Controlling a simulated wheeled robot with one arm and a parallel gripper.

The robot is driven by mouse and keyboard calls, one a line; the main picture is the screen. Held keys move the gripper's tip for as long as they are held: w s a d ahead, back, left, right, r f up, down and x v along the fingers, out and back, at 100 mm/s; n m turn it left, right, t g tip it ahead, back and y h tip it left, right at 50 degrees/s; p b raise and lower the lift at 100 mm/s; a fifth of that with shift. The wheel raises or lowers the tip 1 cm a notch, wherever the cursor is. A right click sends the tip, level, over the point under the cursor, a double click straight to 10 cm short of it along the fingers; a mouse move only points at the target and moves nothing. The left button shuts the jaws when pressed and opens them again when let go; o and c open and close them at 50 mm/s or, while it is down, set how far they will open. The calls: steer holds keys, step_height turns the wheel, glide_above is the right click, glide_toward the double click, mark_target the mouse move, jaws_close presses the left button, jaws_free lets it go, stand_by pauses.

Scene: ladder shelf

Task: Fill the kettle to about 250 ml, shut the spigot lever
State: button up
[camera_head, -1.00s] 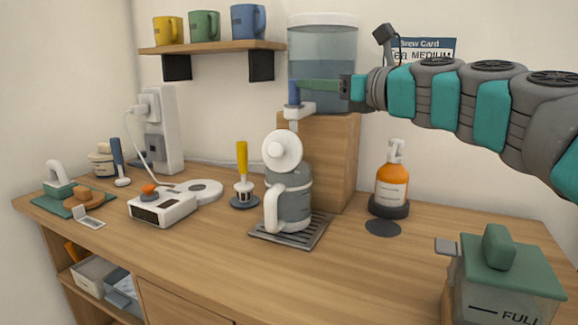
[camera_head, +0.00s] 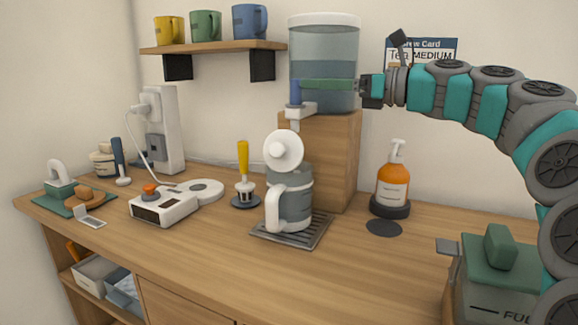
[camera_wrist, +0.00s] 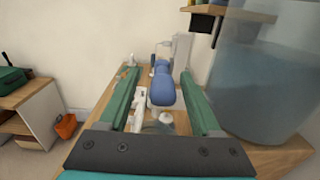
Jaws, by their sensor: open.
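The grey kettle (camera_head: 292,207) with a white handle stands on a slatted drip tray (camera_head: 262,231). Its round white lid (camera_head: 283,150) is tilted up toward the camera. The white spigot (camera_head: 297,112) of the clear water tank (camera_head: 324,68) is above it. The blue spigot lever (camera_head: 295,93) points up; it also shows in the wrist view (camera_wrist: 162,88). My gripper (camera_head: 304,86) is open at the lever's height, reaching in from the right. In the wrist view, the lever appears between my green fingers (camera_wrist: 158,74), with gaps on both sides. The kettle's water level is hidden.
The tank sits on a wooden block (camera_head: 335,160). An orange bottle (camera_head: 392,185) and a green-lidded container (camera_head: 495,275) stand to the right. A mug shelf (camera_head: 215,47) is above.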

steer(key=shift+d, duration=0.1)
steer(key=shift+p+v, duration=0.7)
steer(key=shift+v, duration=0.2)
steer(key=shift+p+v, duration=1.45)
steer(key=shift+v, duration=1.15)
